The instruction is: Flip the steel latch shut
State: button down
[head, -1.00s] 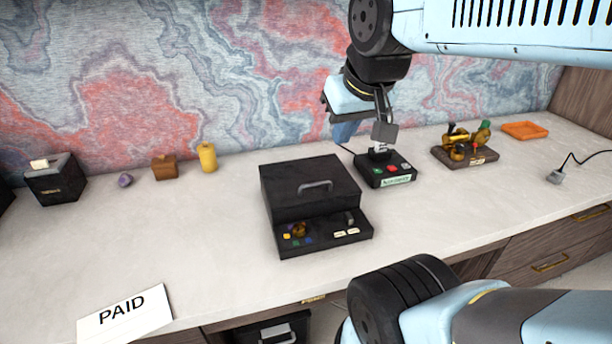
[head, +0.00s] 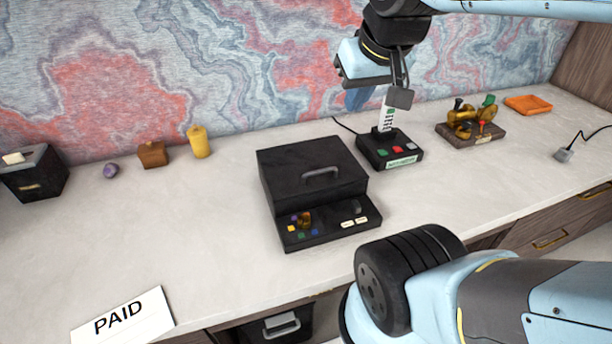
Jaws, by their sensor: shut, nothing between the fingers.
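A black case (head: 306,163) with a grey handle on its sloped lid stands mid-desk. On its front panel (head: 318,236), a small dark upright piece (head: 358,208) at the right may be the steel latch. It is too small to tell its position. My gripper (head: 355,103) hangs in the air behind and above the case, to its upper right. It is shut and empty, touching nothing that I can see. A grey block on a dark rod hangs beside its fingers.
A black button box (head: 373,156) with a white upright piece (head: 387,117) stands near my gripper. A brass device (head: 470,120) and an orange tray (head: 528,104) are right.

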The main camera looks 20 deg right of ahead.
aim_at(354, 205)
jog(key=z, duration=0.3)
jog(key=k, duration=1.4)
jog(key=u, duration=0.3)
jog(key=i, duration=1)
jog(key=z, duration=0.05)
